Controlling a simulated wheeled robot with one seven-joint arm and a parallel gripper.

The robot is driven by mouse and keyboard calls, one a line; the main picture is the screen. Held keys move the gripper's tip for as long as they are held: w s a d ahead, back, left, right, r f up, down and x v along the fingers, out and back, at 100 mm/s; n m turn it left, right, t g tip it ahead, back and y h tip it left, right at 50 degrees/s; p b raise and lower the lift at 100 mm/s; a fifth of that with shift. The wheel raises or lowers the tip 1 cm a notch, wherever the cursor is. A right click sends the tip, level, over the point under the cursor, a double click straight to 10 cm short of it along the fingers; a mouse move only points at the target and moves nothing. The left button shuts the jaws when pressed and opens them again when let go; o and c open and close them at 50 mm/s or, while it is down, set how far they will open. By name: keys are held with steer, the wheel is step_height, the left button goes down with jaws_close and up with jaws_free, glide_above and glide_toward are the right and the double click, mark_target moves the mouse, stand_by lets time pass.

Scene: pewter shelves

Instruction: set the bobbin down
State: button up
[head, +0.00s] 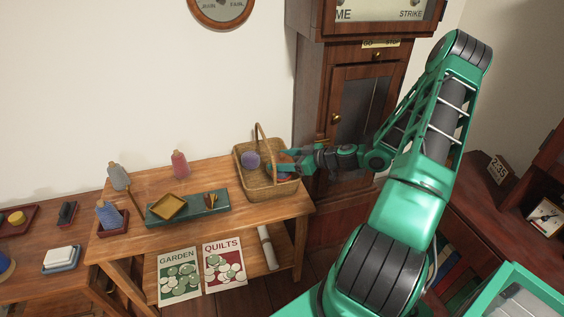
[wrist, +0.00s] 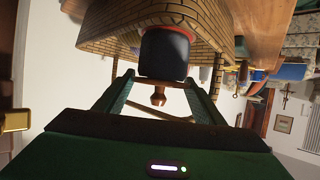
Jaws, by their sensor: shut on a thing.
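My gripper (head: 284,165) is at the right side of a wicker basket (head: 249,186) with a tall handle, level with its rim. In the wrist view my gripper (wrist: 158,82) has its two green fingers shut on a bobbin (wrist: 165,53), a dark blue cylinder with a reddish edge and a brown wooden end. The basket's woven wall (wrist: 105,42) is close behind the bobbin there. I cannot tell whether the bobbin touches the basket. In the head view my fingers mostly hide the bobbin.
A purple ball (head: 250,160) is in the basket. The wooden table (head: 225,210) also holds a teal tray (head: 205,207), a pink bobbin (head: 179,163), a grey one (head: 118,177) and a blue one (head: 109,214). A tall clock case (head: 350,100) stands behind my arm.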

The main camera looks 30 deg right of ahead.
steer(key=shift+f, duration=0.3)
steer(key=shift+f, duration=0.1)
steer(key=o, duration=1.5)
